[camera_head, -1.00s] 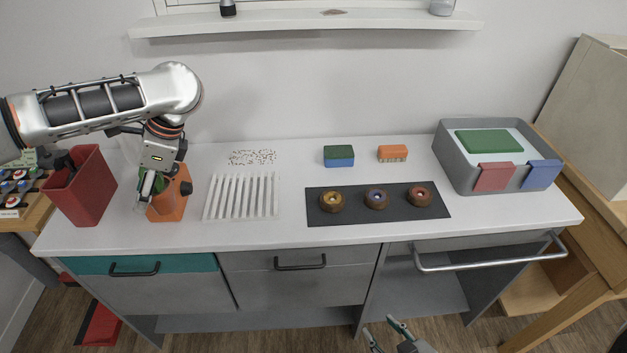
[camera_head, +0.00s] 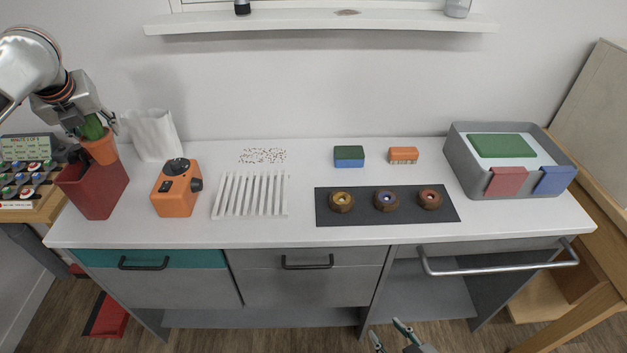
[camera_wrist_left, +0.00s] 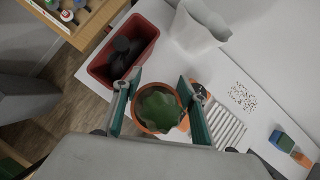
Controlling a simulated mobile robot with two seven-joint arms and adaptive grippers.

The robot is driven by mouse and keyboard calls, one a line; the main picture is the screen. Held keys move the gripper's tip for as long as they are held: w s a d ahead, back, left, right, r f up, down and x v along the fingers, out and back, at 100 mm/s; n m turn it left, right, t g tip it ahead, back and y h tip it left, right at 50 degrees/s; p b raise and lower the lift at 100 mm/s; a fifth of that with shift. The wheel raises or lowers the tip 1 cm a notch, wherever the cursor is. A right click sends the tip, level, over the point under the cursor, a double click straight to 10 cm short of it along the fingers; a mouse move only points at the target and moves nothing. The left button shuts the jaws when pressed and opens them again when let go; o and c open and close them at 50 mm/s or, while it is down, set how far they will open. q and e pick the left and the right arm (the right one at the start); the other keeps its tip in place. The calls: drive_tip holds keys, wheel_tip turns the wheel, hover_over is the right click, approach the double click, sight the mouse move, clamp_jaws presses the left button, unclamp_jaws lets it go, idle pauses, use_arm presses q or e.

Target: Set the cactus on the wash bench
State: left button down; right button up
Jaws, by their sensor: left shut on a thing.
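The cactus is a green plant (camera_head: 93,127) in a small orange pot (camera_head: 102,149). My left gripper (camera_head: 97,122) is shut on it and holds it upright at the far left, in front of or over the red bin in the head view. In the left wrist view the pot (camera_wrist_left: 140,123) sits between the two teal fingers, with the green top (camera_wrist_left: 158,108) facing the camera. The wash bench (camera_head: 300,235) is the long white-topped bench. My right gripper (camera_head: 390,335) is at the bottom edge, fingers apart, seemingly empty.
A red bin (camera_head: 98,190) with dark contents and an orange device (camera_head: 176,190) stand at the bench's left. A white crumpled bag (camera_head: 153,135) is behind. A slatted rack (camera_head: 250,195), dark mat (camera_head: 330,215) and grey tub (camera_head: 460,160) lie rightward. White top is clear between them.

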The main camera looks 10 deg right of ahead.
use_arm(q)
drive_tip(key=shift+m, duration=0.3)
drive_tip(key=shift+w+a+f, duration=0.1)
drive_tip(key=shift+a+f, duration=0.05)
drive_tip(key=shift+f, duration=3.1)
drive_tip(key=shift+a+f, duration=0.15)
drive_tip(key=shift+f, duration=3.05)
drive_tip(key=shift+w+a+f, duration=0.1)
drive_tip(key=shift+a+f, duration=0.05)
drive_tip(key=shift+f, duration=3.1)
drive_tip(key=c, duration=1.4)
unclamp_jaws()
drive_tip(key=shift+f, duration=0.1)
drive_tip(key=shift+o, duration=0.2)
drive_tip(key=shift+s+d+r, duration=0.1)
drive_tip(key=shift+s+r, duration=0.15)
drive_tip(key=shift+r, duration=0.25)
drive_tip(key=v, duration=1.1)
